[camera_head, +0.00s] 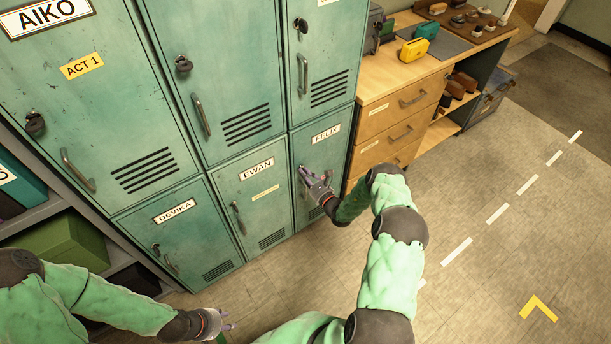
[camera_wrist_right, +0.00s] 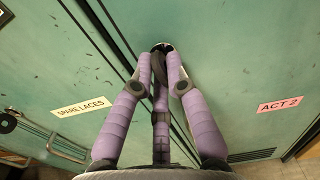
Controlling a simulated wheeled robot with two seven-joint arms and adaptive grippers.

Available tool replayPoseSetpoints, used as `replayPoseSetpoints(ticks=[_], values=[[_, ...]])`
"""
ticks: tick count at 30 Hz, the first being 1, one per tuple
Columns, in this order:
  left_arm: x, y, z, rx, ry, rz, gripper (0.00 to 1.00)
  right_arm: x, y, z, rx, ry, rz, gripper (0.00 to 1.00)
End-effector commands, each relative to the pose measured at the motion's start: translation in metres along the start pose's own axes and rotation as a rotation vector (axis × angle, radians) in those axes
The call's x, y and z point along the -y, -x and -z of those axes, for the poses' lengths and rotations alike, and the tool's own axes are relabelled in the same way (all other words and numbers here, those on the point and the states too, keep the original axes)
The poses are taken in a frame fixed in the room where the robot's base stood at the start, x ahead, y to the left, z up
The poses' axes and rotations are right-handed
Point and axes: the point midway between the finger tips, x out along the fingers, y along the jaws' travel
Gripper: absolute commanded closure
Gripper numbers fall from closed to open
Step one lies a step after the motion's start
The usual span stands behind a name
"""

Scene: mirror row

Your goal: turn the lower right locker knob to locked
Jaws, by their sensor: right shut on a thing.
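The lower right locker, labelled FELIX (camera_head: 328,152), is a closed green door at the right end of the bottom row. My right gripper (camera_head: 306,173) is at the left edge of this door. In the right wrist view its purple fingers (camera_wrist_right: 162,62) close together on a small dark knob (camera_wrist_right: 162,46), mostly hidden by the fingertips. Which way the knob is turned cannot be told.
The EWAN locker (camera_head: 258,190) and DEVIKA locker (camera_head: 177,235) stand to the left, with projecting handles. A wooden drawer desk (camera_head: 395,115) stands close on the right. A shelf with a green box (camera_head: 62,240) is at the left. The floor (camera_head: 480,270) at right is clear.

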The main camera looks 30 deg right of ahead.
Motion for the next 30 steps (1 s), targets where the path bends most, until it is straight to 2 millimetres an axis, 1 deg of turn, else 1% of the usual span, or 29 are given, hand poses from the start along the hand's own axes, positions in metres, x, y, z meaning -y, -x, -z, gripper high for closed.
replayPoseSetpoints(ticks=[6, 12, 27, 28, 29, 30], values=[[0.0008, -0.0023, 0.0001, 0.000, 0.000, 0.000, 0.63, -0.0002, 0.0006, 0.0012, -0.004, -0.114, 0.001, 1.00], [0.0011, -0.0030, 0.0001, 0.000, 0.000, 0.000, 0.63, -0.0007, 0.0008, 0.0013, -0.004, -0.169, 0.000, 1.00], [0.0011, -0.0031, 0.0001, 0.000, 0.000, 0.000, 0.63, -0.0010, 0.0009, 0.0013, -0.005, -0.187, 0.000, 1.00], [0.0011, -0.0031, 0.0001, 0.000, 0.000, 0.000, 0.63, -0.0010, 0.0010, 0.0013, -0.005, -0.187, 0.000, 0.81], [0.0011, -0.0031, 0.0001, 0.000, 0.000, 0.000, 0.63, -0.0010, 0.0010, 0.0013, -0.005, -0.187, 0.000, 0.73], [0.0011, -0.0031, 0.0001, 0.000, 0.000, 0.000, 0.63, -0.0009, 0.0009, 0.0012, -0.005, -0.187, 0.000, 0.62]])
